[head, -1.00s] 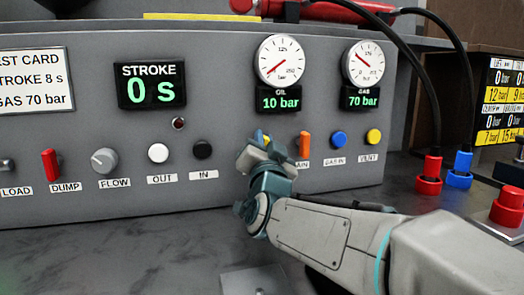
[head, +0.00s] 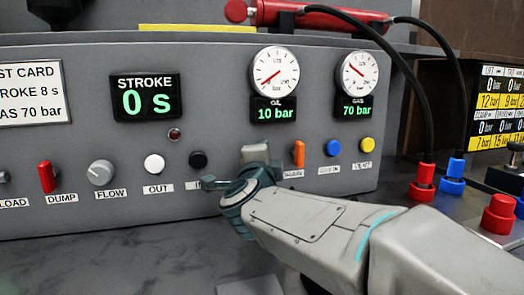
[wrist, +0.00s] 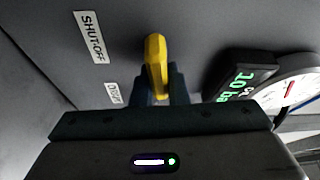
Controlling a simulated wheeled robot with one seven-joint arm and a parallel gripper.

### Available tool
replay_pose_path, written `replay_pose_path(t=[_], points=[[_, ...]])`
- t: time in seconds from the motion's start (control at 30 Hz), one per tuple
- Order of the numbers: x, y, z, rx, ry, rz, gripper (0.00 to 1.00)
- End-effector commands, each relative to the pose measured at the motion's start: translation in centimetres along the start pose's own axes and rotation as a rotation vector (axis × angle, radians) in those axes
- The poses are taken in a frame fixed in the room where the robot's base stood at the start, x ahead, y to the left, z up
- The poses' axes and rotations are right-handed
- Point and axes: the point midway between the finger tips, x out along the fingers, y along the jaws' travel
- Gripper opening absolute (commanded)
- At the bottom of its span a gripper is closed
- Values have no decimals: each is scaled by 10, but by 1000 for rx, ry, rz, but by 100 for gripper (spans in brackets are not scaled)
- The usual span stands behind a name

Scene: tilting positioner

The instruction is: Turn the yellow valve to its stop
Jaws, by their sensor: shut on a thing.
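The yellow valve handle (wrist: 155,58) shows in the wrist view, sticking out from the grey panel beside a SHUT-OFF label (wrist: 91,37). My gripper (wrist: 158,84) is shut on the handle's lower part, with one dark finger on each side of it. In the head view my gripper (head: 256,154) is at the panel front, below the oil gauge and left of an orange lever. There my own gripper hides the yellow valve, so its angle shows only in the wrist view.
The oil gauge (head: 275,71) stands above a 10 bar readout, the gas gauge (head: 358,73) above 70 bar. The stroke display (head: 146,97) reads 0 s. The orange lever (head: 299,154) is close right of my gripper. Black hoses (head: 428,95) hang at right.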

Motion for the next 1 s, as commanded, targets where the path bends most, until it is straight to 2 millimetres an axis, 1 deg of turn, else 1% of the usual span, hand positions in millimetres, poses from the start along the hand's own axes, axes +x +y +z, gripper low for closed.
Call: replay_pose_path(t=[0.03,0.3,0.87,0.9,0.97,1.0], points=[[0,-2,0,25,0,10,0],[0,1,0,126,0,51,0],[0,3,0,158,0,64,0],[0,3,0,158,0,64,16],[0,3,0,158,0,64,33],[0,3,0,158,0,64,35]])
